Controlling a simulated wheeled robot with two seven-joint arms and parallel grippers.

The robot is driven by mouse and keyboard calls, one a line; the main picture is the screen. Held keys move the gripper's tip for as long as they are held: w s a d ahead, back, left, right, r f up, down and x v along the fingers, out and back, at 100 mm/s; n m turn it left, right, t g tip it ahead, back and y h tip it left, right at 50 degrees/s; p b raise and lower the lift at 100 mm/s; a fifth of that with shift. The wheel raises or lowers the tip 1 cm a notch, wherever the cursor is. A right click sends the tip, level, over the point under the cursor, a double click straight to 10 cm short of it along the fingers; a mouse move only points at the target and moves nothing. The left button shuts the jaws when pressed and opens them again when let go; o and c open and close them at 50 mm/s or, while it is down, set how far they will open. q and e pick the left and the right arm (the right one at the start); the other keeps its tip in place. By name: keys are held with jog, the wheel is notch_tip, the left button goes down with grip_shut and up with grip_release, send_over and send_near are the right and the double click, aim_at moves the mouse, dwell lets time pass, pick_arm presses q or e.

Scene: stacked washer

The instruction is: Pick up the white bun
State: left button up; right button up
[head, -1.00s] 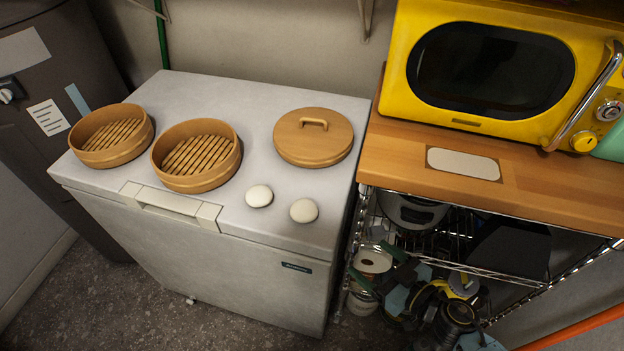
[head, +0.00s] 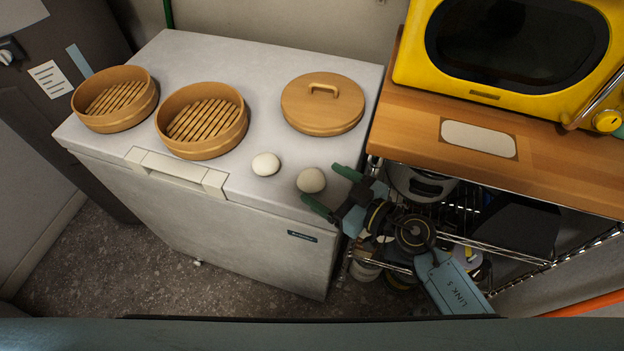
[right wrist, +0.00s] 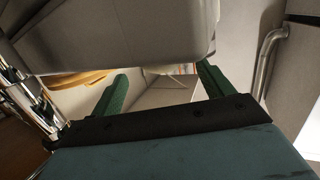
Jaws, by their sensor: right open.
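Two round white buns sit on the white chest's top near its front right edge. One bun (head: 266,164) is on the left, and the other bun (head: 311,180) is to its right, nearer the corner. My right gripper (head: 332,190) is just right of the right-hand bun at the chest's front right corner, with its green fingers apart and nothing between them. In the right wrist view the open fingers (right wrist: 160,85) show against the chest's side, and no bun is visible. My left gripper is not in view.
Two open bamboo steamer baskets (head: 202,121) and a round wooden lid (head: 322,104) rest on the chest (head: 240,70). To the right stands a wire rack with a wooden top (head: 545,160), holding a yellow microwave (head: 510,45). The chest top between baskets and lid is clear.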

jog(key=x, duration=0.1)
jog(key=b+x, duration=0.1)
jog(key=x, duration=0.2)
jog(key=shift+f, duration=0.3)
jog(key=shift+w+a, duration=0.1)
jog(key=shift+a, duration=0.15)
jog(key=shift+c, duration=0.3)
jog(key=c, duration=1)
jog(key=shift+r, duration=0.15)
notch_tip(320, 180, up, 15)
jog(key=p, duration=1.1)
notch_tip(320, 180, up, 13)
jog(key=p, duration=0.4)
send_over(321, 184)
jog(key=x, duration=0.2)
jog(key=shift+w+a, duration=0.1)
jog(key=shift+a, duration=0.1)
